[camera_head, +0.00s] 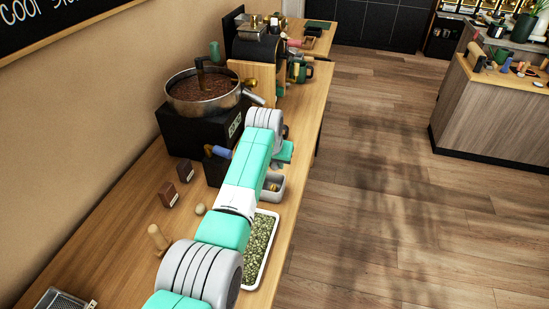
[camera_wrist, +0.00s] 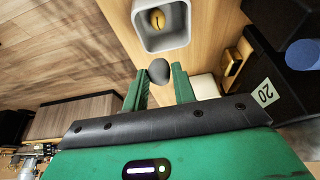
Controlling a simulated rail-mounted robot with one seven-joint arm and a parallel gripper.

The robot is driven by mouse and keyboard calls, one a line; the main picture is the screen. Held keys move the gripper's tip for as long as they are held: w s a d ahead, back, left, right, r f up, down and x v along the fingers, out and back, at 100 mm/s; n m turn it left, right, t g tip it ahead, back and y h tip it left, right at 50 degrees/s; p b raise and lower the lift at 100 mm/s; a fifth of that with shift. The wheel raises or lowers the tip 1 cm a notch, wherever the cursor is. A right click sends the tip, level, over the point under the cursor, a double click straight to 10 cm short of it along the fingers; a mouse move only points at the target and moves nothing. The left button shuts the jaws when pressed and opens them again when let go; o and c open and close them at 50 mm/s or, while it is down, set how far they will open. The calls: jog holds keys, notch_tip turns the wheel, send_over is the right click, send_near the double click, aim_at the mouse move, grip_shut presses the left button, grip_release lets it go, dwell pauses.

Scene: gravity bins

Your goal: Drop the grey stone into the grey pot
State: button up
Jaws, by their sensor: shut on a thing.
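The grey stone (camera_wrist: 159,71) is a small, rounded dark-grey lump between the green fingertips of my gripper (camera_wrist: 160,76) in the wrist view. My gripper is shut on it. The grey pot (camera_wrist: 138,40) is a light-grey, square-rimmed open container just beyond the stone in the wrist view, with a yellow-gold rounded object (camera_wrist: 157,19) inside. The pot also shows in the head view (camera_head: 279,187), partly behind my arm on the wooden counter. The stone looks apart from the pot. In the head view my arm hides the stone and the fingertips.
A white tray of green beans (camera_head: 275,217) lies on the counter beside my arm. A black roaster with a round pan (camera_head: 203,92) stands behind. Two dark blocks (camera_head: 168,194), a pale rounded object (camera_head: 200,208) and a wooden peg (camera_head: 157,238) are on the left.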

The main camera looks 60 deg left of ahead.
aim_at(274, 171)
notch_tip(274, 171, down, 5)
jog(key=b, duration=0.3)
jog(key=shift+f, duration=0.1)
jog(key=o, duration=1)
jog(key=p+v, duration=0.3)
jog(key=v, duration=0.5)
jog(key=shift+p, duration=0.4)
